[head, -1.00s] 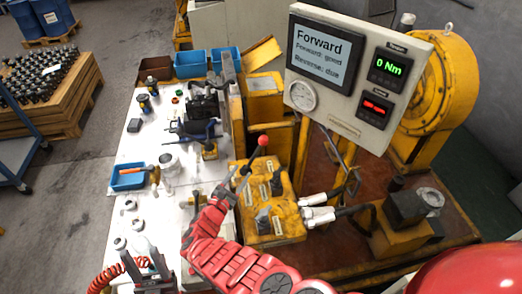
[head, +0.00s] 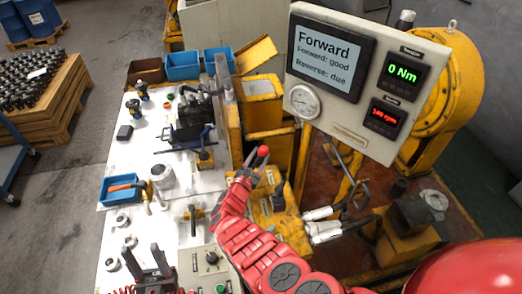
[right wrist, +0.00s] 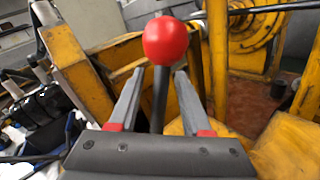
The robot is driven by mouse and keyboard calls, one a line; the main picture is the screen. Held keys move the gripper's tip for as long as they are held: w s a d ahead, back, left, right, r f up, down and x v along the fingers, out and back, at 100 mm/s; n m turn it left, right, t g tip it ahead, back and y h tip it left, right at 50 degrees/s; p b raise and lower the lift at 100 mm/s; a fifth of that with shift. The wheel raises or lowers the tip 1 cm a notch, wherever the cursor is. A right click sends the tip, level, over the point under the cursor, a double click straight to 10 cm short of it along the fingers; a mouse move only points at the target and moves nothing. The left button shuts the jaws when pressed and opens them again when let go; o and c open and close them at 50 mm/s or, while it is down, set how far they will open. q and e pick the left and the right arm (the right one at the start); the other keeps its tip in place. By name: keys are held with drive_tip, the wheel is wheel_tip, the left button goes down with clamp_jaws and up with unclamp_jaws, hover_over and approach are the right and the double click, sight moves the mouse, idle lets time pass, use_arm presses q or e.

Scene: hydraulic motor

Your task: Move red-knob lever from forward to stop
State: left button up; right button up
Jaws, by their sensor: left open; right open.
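The red-knob lever (head: 263,151) stands on the yellow control block (head: 285,222), its red ball on top. My right gripper (head: 250,172) is at the lever, with my red arm hiding much of the block. In the right wrist view the red knob (right wrist: 165,40) and its dark stem are between the two open fingers, one on each side; I cannot tell if either touches the stem. My left gripper (head: 146,258) is open and empty at the lower left, over the white table. The screen (head: 325,55) reads Forward, with "Forward: good" and "Reverse: due".
The readouts show 0 Nm (head: 402,73) and small red digits (head: 384,116). White-gripped handles (head: 325,222) stick out right of the control block. Tools, a blue tray (head: 118,190) and blue bins (head: 183,67) occupy the white table (head: 150,222) on the left.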

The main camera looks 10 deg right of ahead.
drive_tip(key=shift+w+d, duration=0.35)
drive_tip(key=shift+r, duration=0.1)
clamp_jaws()
drive_tip(key=shift+a, duration=0.1)
idle(1.1)
